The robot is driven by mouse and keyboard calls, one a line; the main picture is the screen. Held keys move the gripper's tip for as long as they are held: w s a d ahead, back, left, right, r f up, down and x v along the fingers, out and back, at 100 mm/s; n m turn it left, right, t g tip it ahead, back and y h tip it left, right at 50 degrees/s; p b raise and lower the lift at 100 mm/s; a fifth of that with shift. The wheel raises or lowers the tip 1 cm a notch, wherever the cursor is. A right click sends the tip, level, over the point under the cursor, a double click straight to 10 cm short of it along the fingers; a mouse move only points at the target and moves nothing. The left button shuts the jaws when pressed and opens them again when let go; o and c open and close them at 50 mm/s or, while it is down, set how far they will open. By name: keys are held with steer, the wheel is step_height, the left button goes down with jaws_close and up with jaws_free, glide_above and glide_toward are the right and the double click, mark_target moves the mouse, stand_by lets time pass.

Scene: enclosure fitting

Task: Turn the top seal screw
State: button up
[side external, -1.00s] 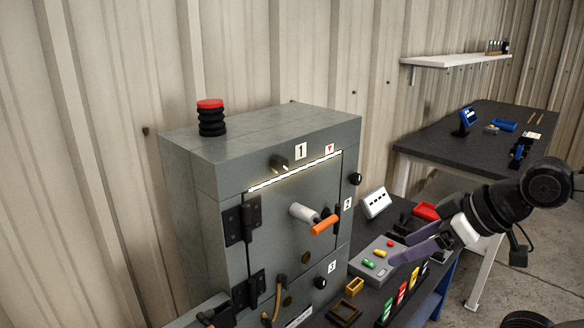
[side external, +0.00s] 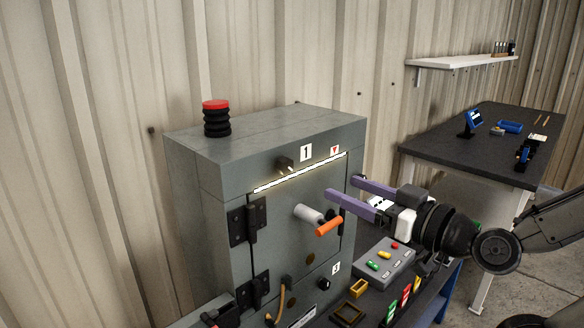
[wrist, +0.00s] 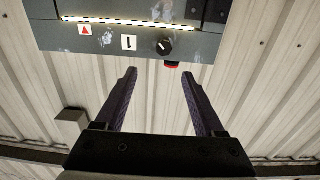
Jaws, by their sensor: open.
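The top seal screw (side external: 284,163) is a dark knob high on the grey enclosure's (side external: 205,175) front, left of the label marked 1. It also shows in the wrist view as a black knob (wrist: 164,47) with a pale mark, beside the upside-down 1 label. My gripper (side external: 341,187) is open and empty, in front of the right part of the enclosure door, apart from the screw. In the wrist view, its two purple fingers (wrist: 162,71) are spread, and the knob lies between and beyond their tips in the picture.
An orange-tipped handle (side external: 329,227) sticks out from the door below my gripper. A lower knob (side external: 324,284) sits by label 3; the one by label 2 is hidden. A light strip (side external: 300,173) runs along the door top. A red-topped stack (side external: 216,118) stands on the enclosure.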

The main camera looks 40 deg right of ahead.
mark_target(288, 166)
steer(key=w, duration=1.3)
steer(key=shift+w+a, duration=0.25)
steer(key=shift+w, duration=0.15)
jaws_close()
